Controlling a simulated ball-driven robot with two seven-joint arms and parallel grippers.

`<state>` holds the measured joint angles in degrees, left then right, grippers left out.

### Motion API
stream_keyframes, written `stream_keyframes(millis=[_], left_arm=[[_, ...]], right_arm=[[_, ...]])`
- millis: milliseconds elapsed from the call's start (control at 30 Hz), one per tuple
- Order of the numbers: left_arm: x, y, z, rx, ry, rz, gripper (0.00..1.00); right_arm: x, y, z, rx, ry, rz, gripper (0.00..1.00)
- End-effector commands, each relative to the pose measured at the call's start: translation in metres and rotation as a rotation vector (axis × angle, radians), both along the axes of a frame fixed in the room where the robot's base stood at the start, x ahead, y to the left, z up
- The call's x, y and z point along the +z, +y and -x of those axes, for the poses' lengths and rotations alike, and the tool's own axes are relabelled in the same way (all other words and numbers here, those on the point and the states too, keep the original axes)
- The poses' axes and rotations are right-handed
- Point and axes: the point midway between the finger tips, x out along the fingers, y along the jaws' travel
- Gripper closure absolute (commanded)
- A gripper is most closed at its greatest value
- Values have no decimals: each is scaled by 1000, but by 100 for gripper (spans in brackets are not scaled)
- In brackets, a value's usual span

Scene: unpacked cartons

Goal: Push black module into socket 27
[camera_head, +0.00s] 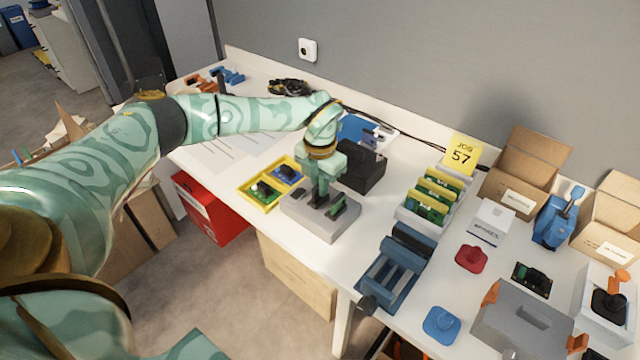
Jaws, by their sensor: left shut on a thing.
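My left arm reaches in from the left, and its gripper (320,200) points down over a grey fixture block (318,222) on the table. The jaws are shut on a small dark piece, which looks like the black module; the fingers hide most of it. The gripper is low, at the top of the block. I cannot tell whether the module sits in a socket or just above one. A green board piece (336,208) stands upright on the block beside the fingers. No socket number 27 is legible. My right gripper is not in view.
A yellow tray (259,203) with small boards lies left of the block. A black device (361,167) stands close behind it. A board rack (430,203) and a blue vise (397,267) are to the right. The white tabletop between block and vise is clear.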

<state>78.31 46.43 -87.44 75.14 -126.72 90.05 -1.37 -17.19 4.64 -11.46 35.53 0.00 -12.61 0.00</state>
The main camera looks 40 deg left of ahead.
Motion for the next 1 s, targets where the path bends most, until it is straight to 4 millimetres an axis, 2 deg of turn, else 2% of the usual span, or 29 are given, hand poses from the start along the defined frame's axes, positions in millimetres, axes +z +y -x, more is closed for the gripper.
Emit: stream_keyframes(millis=[233,1000], left_arm=[[2,0,0,0,0,0,100],[-5,0,0,0,0,0,100]], right_arm=[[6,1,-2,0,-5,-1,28],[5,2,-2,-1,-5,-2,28]])
